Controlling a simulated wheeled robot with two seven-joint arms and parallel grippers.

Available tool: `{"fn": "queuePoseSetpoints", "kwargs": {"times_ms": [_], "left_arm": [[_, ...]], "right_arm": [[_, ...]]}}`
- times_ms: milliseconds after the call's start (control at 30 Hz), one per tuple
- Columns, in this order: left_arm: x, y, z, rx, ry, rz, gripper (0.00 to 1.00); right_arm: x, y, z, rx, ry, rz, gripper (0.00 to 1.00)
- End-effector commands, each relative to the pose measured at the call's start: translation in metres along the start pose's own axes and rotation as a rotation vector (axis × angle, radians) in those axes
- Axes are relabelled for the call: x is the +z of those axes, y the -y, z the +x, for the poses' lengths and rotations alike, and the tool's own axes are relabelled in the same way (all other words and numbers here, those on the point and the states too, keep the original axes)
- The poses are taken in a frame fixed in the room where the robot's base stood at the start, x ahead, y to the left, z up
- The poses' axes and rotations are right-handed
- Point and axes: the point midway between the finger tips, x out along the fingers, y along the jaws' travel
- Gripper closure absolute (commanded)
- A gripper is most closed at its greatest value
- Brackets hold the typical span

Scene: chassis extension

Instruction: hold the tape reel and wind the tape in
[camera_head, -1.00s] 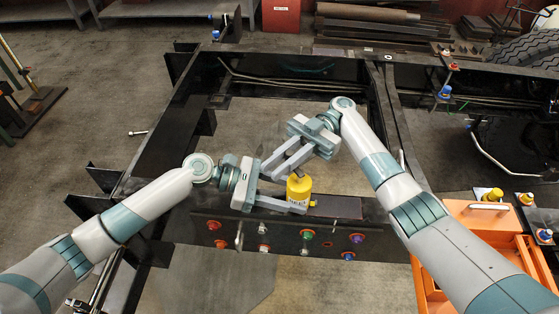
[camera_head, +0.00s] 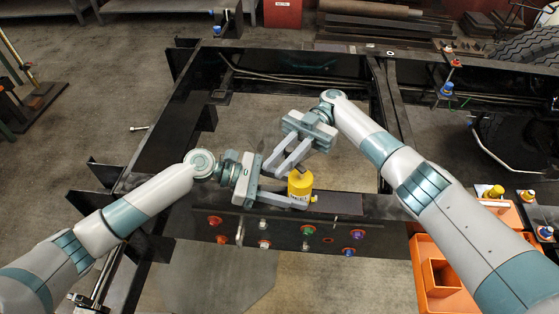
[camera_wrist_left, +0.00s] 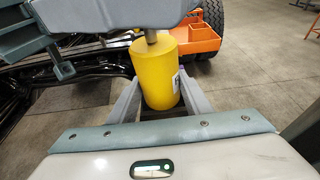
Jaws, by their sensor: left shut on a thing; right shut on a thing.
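The tape reel is a yellow cylinder (camera_head: 300,184) above the near beam of the black chassis. My left gripper (camera_head: 297,194) is shut on its body, one finger on each side; the reel also fills the middle of the left wrist view (camera_wrist_left: 157,75). A short grey stem (camera_wrist_left: 151,37) rises from the reel's top. My right gripper (camera_head: 283,170) is just above the reel, shut at this stem, and partly covers it. In the left wrist view its grey body hides the stem's upper end. No drawn-out tape can be made out.
The black chassis frame (camera_head: 160,150) surrounds the work. Coloured bolts (camera_head: 305,231) line the near beam's front face. An orange tray (camera_head: 505,215) holding an open orange box (camera_head: 441,275) stands at the right, beside my right arm.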

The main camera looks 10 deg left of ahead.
Motion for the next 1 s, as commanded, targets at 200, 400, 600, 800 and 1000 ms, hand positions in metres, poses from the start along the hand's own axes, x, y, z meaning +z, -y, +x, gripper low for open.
{"fn": "queuePoseSetpoints", "kwargs": {"times_ms": [200, 400, 600, 800, 1000], "left_arm": [[0.0, 0.0, -0.001, 0.0, 0.0, -0.001, 0.68], [0.0, 0.0, 0.0, 0.0, 0.0, 0.0, 0.68], [0.0, 0.0, 0.0, 0.0, 0.0, 0.0, 0.68], [0.0, 0.0, 0.0, 0.0, 0.0, 0.0, 0.68], [0.0, 0.0, 0.0, 0.0, 0.0, 0.0, 0.68]], "right_arm": [[0.001, 0.001, -0.001, 0.0, 0.001, 0.002, 0.65], [0.001, 0.0, 0.0, 0.0, 0.001, 0.002, 0.65], [-0.006, 0.0, 0.0, 0.0, 0.0, 0.001, 0.65], [-0.028, 0.0, 0.0, 0.0, 0.001, -0.003, 0.65], [-0.061, 0.0, 0.0, 0.0, 0.001, -0.002, 0.65]]}}
